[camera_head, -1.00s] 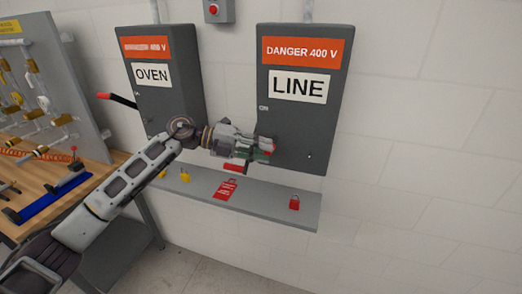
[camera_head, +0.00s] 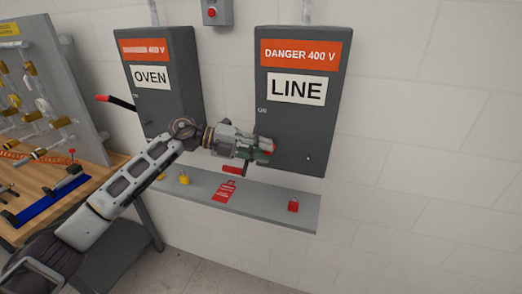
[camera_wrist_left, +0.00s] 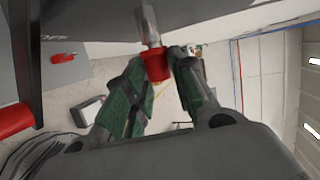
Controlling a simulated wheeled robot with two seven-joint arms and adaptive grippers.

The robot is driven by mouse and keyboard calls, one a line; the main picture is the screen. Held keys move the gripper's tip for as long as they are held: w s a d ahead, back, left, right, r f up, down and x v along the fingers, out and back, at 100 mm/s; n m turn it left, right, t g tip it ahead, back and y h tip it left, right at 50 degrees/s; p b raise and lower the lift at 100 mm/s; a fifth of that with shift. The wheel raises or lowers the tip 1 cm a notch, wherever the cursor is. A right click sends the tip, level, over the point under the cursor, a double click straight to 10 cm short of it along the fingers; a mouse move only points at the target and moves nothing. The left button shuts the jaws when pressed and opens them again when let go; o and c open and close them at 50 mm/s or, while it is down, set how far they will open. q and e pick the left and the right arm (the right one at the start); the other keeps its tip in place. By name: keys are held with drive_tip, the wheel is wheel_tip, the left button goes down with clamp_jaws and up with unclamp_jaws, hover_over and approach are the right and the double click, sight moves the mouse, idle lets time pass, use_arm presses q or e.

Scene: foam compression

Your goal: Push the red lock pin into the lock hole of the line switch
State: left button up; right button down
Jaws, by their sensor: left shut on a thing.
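The line switch is a dark grey box (camera_head: 291,130) labelled LINE on the wall, with its red-gripped lever (camera_head: 231,169) low at its left side. My left gripper (camera_head: 264,149) is in front of the lower left of this box. In the left wrist view its green fingers (camera_wrist_left: 160,78) are shut on the red lock pin (camera_wrist_left: 156,64). The pin's metal shaft (camera_wrist_left: 148,25) points away toward the dark box surface at the top. The lock hole is hidden, and I cannot tell whether the shaft's end is in it. My right gripper is out of view.
A grey shelf (camera_head: 262,199) below the boxes holds a red padlock (camera_head: 293,205), a red tag (camera_head: 224,191) and yellow padlocks. The OVEN box (camera_head: 180,85) with its black lever is to the left. A wooden bench (camera_head: 95,178) is at far left. The wall right of the line switch is clear.

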use_arm(q)
drive_tip(key=shift+w, duration=0.3)
drive_tip(key=o, duration=1)
drive_tip(key=shift+d, duration=0.1)
drive_tip(key=s+a, duration=0.2)
drive_tip(key=s, duration=0.3)
drive_tip(key=shift+s, duration=0.35)
idle(1.8)
drive_tip(key=shift+a, duration=0.1)
drive_tip(key=v, duration=1.1)
drive_tip(key=shift+a, duration=0.35)
drive_tip(key=shift+r, duration=0.15)
